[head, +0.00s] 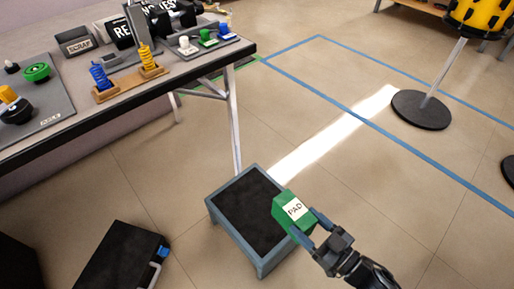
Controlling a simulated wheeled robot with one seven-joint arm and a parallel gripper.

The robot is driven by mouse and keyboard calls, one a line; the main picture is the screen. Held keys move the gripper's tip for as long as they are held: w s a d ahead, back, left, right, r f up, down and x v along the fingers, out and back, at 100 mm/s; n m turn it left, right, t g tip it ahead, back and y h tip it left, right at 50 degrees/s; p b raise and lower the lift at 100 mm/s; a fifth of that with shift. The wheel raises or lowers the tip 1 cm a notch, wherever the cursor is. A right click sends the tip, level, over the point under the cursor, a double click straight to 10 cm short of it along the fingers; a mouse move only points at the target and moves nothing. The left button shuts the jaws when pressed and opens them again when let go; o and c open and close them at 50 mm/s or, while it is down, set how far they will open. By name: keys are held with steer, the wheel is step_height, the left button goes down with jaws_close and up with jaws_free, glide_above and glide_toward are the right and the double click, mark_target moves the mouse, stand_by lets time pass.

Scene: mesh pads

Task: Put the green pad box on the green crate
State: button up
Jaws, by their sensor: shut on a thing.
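The green pad box (282,203), with a white "PAD" label, is held in my gripper (309,226) at the lower middle of the head view. My gripper's fingers are closed on its near right side. The box appears tilted and overlaps the right edge of a low blue-grey stand (262,257) with a dark top. I cannot tell whether the box touches the stand or is above it. No green crate can be made out in this view.
A table (130,93) with springs, coloured knobs and signs stands at upper left. A black case (118,262) lies on the floor at lower left. A pole on a round black base (421,110) stands at right. The floor between is clear, with blue tape lines.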

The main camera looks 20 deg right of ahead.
steer(key=w+r+h, duration=0.1)
steer(key=w+r, duration=0.1)
steer(key=w+a+r+m+h, duration=0.1)
steer(key=w+r, duration=0.1)
steer(key=w, duration=0.1)
steer(key=w+a+r, duration=0.1)
steer(key=w+r, duration=0.2)
steer(key=shift+w+m+t+h, duration=0.1)
steer(key=shift+m+t+h, duration=0.2)
steer(key=shift+t+h, duration=0.1)
steer(key=w+a+r+m+h, duration=0.1)
steer(key=w+r+m+h, duration=0.15)
steer(key=w+r, duration=0.35)
step_height(320, 180, up, 14)
steer(key=f+p, duration=0.1)
steer(key=p, duration=2.3)
glide_above(287, 200)
steer(key=w+a, duration=0.1)
steer(key=w, duration=0.1)
steer(key=shift+w+r+n, duration=0.2)
steer(key=shift+r+n, duration=0.05)
